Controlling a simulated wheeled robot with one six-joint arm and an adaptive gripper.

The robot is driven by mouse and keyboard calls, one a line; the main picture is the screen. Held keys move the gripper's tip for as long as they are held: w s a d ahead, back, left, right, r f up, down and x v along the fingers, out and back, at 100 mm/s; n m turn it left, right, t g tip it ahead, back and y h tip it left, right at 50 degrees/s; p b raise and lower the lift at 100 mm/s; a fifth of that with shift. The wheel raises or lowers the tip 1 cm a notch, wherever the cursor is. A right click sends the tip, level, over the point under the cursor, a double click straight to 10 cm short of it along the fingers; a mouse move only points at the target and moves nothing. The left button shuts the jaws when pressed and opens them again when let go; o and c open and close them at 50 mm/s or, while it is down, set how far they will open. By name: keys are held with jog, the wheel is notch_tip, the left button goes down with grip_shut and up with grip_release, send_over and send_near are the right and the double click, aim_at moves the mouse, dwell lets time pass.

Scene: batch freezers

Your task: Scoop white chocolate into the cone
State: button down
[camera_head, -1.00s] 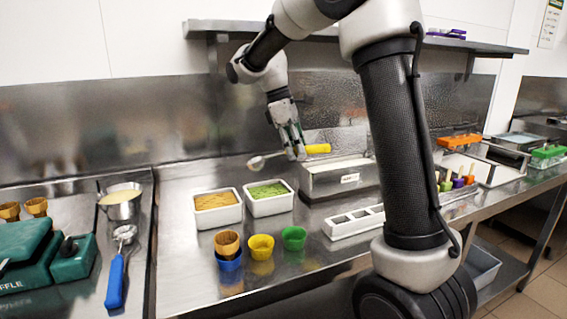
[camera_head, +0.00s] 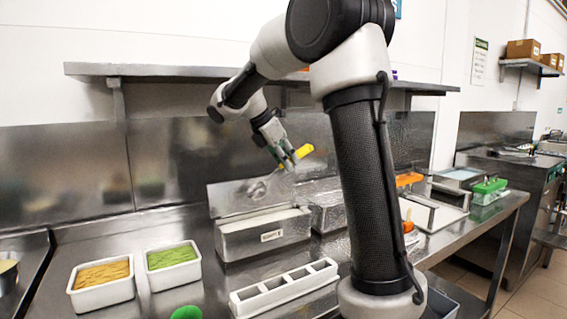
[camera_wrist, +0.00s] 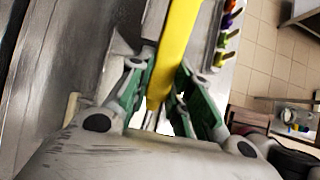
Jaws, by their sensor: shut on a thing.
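My gripper (camera_head: 288,158) is shut on the yellow handle of a scoop (camera_head: 306,151). In the wrist view, the yellow handle (camera_wrist: 178,40) passes between the green-padded fingers of my gripper (camera_wrist: 163,78). The scoop's metal bowl shows faintly against the steel behind it, above a labelled steel tub (camera_head: 268,236). The tub's lid (camera_head: 228,198) appears raised at its back. Its label is too small to read and I cannot see what is inside. The cone is not in view now.
Two white trays stand left, one with orange-yellow contents (camera_head: 103,290), one with green (camera_head: 172,276). A green cup (camera_head: 187,313) is at the bottom edge. A white holder with square openings (camera_head: 285,289) sits in front of the tub. A shelf (camera_head: 150,70) runs above.

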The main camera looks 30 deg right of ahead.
aim_at(270, 176)
jog(key=shift+a+f, duration=0.8)
jog(key=shift+f, duration=3.2)
jog(key=shift+a, duration=3.55)
jog(key=shift+d+f+y, duration=0.3)
jog(key=shift+d+y, duration=0.3)
jog(key=shift+d, duration=0.05)
jog(key=shift+r, duration=0.3)
jog(key=shift+d+r, duration=0.45)
jog(key=shift+r, duration=0.45)
jog(key=shift+d+r, duration=0.45)
jog(key=shift+r, duration=0.4)
jog(key=shift+d+f+y, duration=0.15)
jog(key=shift+d+y, duration=1.75)
jog(key=shift+d, duration=0.15)
